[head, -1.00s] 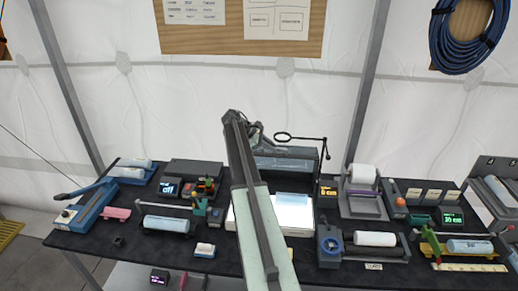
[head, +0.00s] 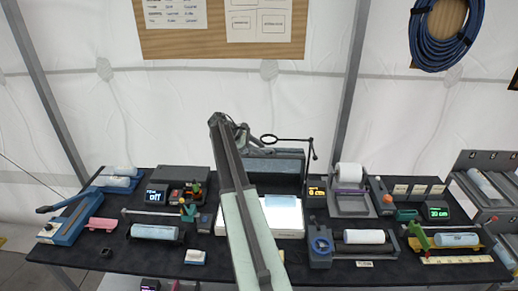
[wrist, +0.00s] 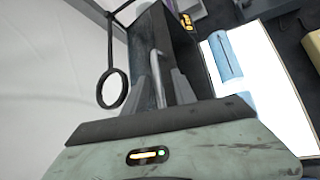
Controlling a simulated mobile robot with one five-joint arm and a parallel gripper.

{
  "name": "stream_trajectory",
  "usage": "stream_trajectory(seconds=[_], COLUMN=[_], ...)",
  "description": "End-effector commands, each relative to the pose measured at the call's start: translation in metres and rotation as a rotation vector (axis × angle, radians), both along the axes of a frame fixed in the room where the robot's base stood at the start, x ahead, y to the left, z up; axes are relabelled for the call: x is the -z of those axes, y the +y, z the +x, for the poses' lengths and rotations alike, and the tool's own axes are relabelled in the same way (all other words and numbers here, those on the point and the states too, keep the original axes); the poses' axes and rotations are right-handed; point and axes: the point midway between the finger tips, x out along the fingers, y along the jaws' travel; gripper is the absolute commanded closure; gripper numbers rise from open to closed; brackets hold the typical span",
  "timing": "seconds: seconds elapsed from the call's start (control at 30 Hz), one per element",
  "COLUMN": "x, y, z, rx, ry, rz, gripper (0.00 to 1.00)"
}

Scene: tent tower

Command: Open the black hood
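The black hood (head: 278,166) is a dark box at the back middle of the table, behind a bright light panel (head: 284,221). My arm covers its left part in the head view. In the wrist view the hood (wrist: 178,42) lies just beyond my gripper (wrist: 164,84). The two grey fingers stand apart, with a thin, bent grey bar between them that looks like a handle. I cannot tell whether the fingers touch the bar.
A ring-shaped magnifier (head: 269,138) on a thin arm stands beside the hood and also shows in the wrist view (wrist: 112,89). A pale blue roll (wrist: 225,57) lies on the light panel. Devices crowd both sides of the black table. The tent wall is close behind.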

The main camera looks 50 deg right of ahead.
Motion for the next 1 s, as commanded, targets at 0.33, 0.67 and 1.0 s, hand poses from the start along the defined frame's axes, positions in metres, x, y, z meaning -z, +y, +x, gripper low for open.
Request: stream_trajectory(seconds=[0.33, 0.67, 1.0], x=[-0.031, -0.053, -0.052], y=[0.023, 0.049, 0.049], z=[0.016, 0.033, 0.033], rx=[-0.002, 0.000, -0.001], ry=[0.000, 0.000, 0.001], rz=[0.001, 0.000, 0.000], gripper=[0.67, 0.67, 0.67])
